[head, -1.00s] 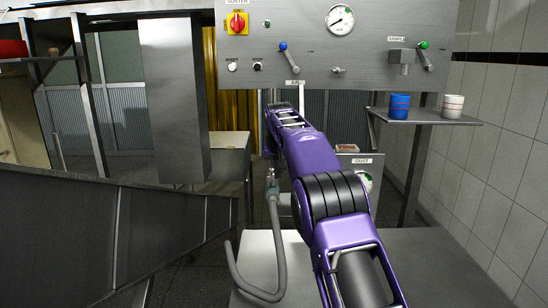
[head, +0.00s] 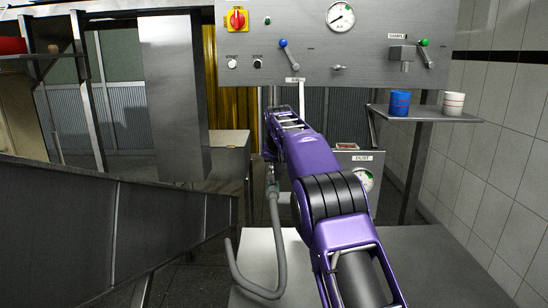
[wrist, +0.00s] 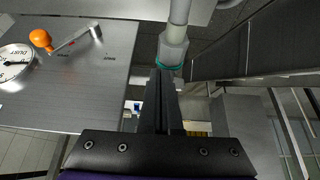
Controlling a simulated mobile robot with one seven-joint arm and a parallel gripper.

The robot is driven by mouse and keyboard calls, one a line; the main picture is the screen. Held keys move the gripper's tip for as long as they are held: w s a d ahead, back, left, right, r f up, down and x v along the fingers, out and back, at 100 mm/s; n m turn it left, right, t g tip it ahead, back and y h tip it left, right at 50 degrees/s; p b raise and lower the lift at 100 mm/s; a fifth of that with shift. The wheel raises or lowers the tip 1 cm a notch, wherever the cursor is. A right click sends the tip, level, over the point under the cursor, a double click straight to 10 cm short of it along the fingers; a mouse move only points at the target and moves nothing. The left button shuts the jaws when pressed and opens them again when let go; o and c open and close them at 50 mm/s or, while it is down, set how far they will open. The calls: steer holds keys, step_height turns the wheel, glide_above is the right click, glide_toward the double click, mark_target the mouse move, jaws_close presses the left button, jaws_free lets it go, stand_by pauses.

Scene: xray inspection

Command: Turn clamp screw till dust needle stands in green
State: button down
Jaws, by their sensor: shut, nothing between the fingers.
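My gripper (wrist: 158,90) is shut and empty in the wrist view. Its fingertips lie just below a grey pipe fitting with a teal ring (wrist: 171,56); I cannot tell whether they touch it. The dust gauge (wrist: 14,62) is cut off at the left edge there, and its needle lies roughly level across the dial. In the head view the dust gauge (head: 364,180) is partly behind my purple arm, with some green showing; its needle cannot be read. I cannot make out the clamp screw for certain.
A lever with an orange ball (wrist: 41,38) stands on the steel panel beside the dust gauge. A grey hose (head: 277,245) hangs left of my arm. A steel chute (head: 80,235) fills the lower left. A blue cup (head: 400,104) and white cup (head: 454,103) stand on the right shelf.

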steer(key=shift+w+a+p, duration=0.2)
steer(key=shift+w+p, duration=0.25)
steer(key=shift+p, duration=0.4)
stand_by(0.6)
steer(key=shift+s+a, duration=0.1)
steer(key=shift+a, duration=0.45)
stand_by(0.4)
steer(key=shift+a, duration=0.7)
steer(key=shift+s+a+f+b, duration=0.1)
steer(key=shift+b, duration=0.35)
steer(key=shift+s, duration=0.15)
